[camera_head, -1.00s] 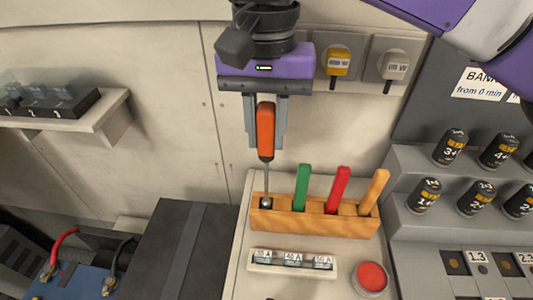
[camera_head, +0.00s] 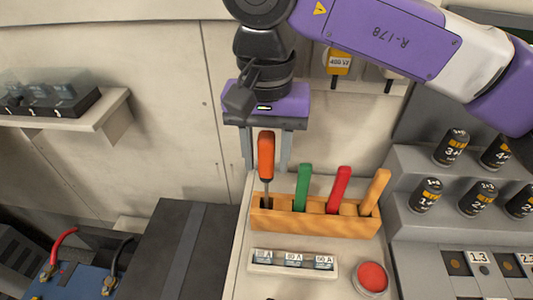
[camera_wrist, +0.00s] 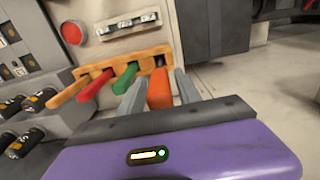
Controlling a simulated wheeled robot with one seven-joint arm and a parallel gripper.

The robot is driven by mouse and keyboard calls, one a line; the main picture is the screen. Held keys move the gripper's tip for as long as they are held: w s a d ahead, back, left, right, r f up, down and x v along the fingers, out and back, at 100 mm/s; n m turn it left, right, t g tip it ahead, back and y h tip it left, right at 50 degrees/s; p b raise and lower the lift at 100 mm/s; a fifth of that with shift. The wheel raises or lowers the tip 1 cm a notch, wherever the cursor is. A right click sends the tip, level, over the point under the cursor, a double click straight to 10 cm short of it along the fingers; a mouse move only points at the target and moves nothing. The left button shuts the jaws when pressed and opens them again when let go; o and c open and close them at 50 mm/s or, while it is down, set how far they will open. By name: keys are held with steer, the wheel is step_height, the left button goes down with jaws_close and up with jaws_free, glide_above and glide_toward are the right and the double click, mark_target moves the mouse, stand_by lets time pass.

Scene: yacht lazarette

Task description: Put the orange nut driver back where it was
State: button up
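The orange nut driver (camera_head: 266,152) stands upright in the leftmost slot of the wooden rack (camera_head: 314,222), its handle above the rack and its shaft going down into the slot. It also shows in the wrist view (camera_wrist: 159,90), at the right end of the rack (camera_wrist: 97,73). My gripper (camera_head: 267,167) is above the rack with one finger on each side of the handle. Gaps show between fingers and handle, so it is open around the driver. The shaft's lower end is hidden by the rack.
Green (camera_head: 302,187), red (camera_head: 339,189) and yellow-orange (camera_head: 374,191) handles stand in the rack to the right. A fuse holder (camera_head: 292,263) and a red button (camera_head: 371,278) are in front. Stepped battery shelves (camera_head: 410,216) stand right; a dark box (camera_head: 180,250) is left.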

stand_by(0.3)
step_height(320, 180, up, 12)
steer(key=shift+r, duration=0.2)
stand_by(0.4)
